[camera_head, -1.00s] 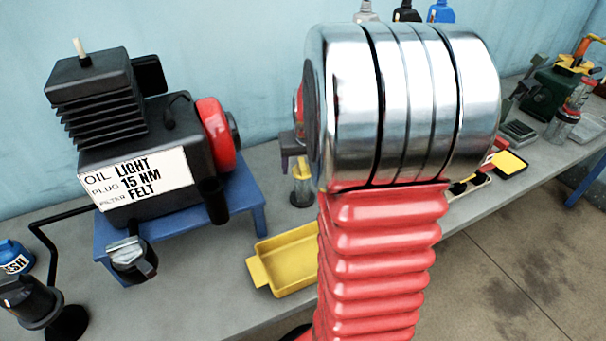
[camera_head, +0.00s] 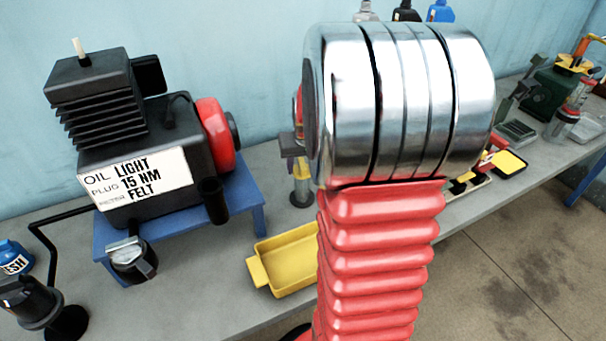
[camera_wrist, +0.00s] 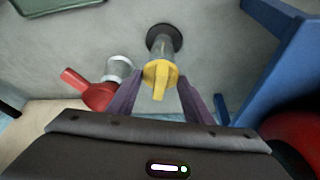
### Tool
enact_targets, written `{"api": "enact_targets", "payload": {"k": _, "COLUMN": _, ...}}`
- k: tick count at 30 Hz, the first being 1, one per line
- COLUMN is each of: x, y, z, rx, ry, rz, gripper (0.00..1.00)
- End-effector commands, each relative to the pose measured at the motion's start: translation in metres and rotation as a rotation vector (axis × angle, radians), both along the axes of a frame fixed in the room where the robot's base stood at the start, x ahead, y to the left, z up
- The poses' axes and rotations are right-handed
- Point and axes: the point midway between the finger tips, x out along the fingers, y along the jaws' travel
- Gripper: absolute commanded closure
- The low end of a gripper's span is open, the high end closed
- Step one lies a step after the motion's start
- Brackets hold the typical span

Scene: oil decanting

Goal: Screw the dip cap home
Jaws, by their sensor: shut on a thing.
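In the wrist view a yellow cap with a raised tab (camera_wrist: 159,76), which looks like the dip cap, sits between the purple fingers of my gripper (camera_wrist: 160,92). The fingers are shut on it from both sides. A grey cylinder with a dark round base (camera_wrist: 163,44) shows directly behind the cap; I cannot tell whether the cap touches it. In the head view my gripper (camera_head: 291,148) is partly hidden behind my arm, above that cylinder (camera_head: 301,188). The black machine (camera_head: 130,150) with a red wheel stands left on a blue stand (camera_head: 250,195).
A yellow tray (camera_head: 285,262) lies on the grey bench in front of the cylinder. A red part (camera_wrist: 98,96) and a pale jar (camera_wrist: 119,68) lie left of the fingers in the wrist view. The blue stand (camera_wrist: 270,65) is close on the right. Bottles (camera_head: 406,12) stand at the back.

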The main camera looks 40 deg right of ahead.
Motion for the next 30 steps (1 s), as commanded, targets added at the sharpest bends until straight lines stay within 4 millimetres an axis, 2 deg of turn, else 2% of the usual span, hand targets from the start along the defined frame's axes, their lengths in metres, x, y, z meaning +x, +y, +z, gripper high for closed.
{"api": "enact_targets", "payload": {"k": 3, "x": 0.000, "y": 0.000, "z": 0.000, "rx": 0.000, "ry": 0.000, "rz": 0.000, "gripper": 0.81}}
{"api": "enact_targets", "payload": {"k": 30, "x": 0.000, "y": 0.000, "z": 0.020, "rx": -0.001, "ry": -0.001, "rz": 0.000, "gripper": 0.81}}
